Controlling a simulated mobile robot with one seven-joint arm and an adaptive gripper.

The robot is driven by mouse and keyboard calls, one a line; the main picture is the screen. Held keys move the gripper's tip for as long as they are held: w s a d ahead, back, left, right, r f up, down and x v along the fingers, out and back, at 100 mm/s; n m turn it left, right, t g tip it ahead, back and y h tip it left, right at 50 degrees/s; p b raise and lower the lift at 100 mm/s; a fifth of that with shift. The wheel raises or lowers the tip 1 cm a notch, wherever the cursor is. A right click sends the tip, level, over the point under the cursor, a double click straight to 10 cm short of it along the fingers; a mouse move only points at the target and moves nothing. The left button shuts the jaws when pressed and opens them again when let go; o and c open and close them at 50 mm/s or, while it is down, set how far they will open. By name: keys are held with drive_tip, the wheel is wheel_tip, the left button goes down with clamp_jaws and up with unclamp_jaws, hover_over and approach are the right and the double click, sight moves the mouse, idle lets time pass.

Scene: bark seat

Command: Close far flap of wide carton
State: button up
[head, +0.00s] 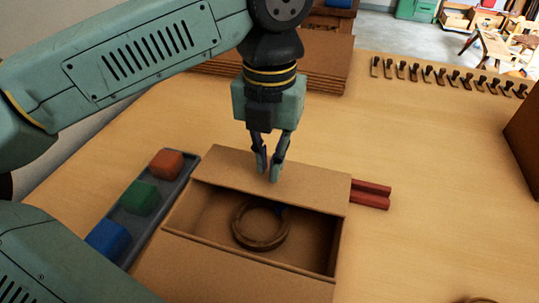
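The wide carton (190,225) is a brown cardboard box standing on the table, its middle open. Its far flap (310,184) is folded outward, away from the opening, and looks nearly flat. Its near flap (225,272) spreads outward toward me and runs off the bottom edge of the picture. A dark brown ring (240,238) lies inside the carton. My gripper (268,176) points down over the far flap, its fingertips close together with nothing between them. I cannot tell whether the fingertips touch the flap.
A grey tray (168,208) with red, green and blue blocks stands left of the carton. Red bars (370,194) lie close to its right side. Flat cardboard (325,60) is stacked behind. Several small hooks (440,77) line the far edge.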

drive_tip(key=shift+f+b, duration=1.2)
drive_tip(key=shift+f, duration=0.25)
wheel_tip(320, 180, up, 10)
drive_tip(key=p, duration=0.7)
drive_tip(key=shift+r, duration=0.15)
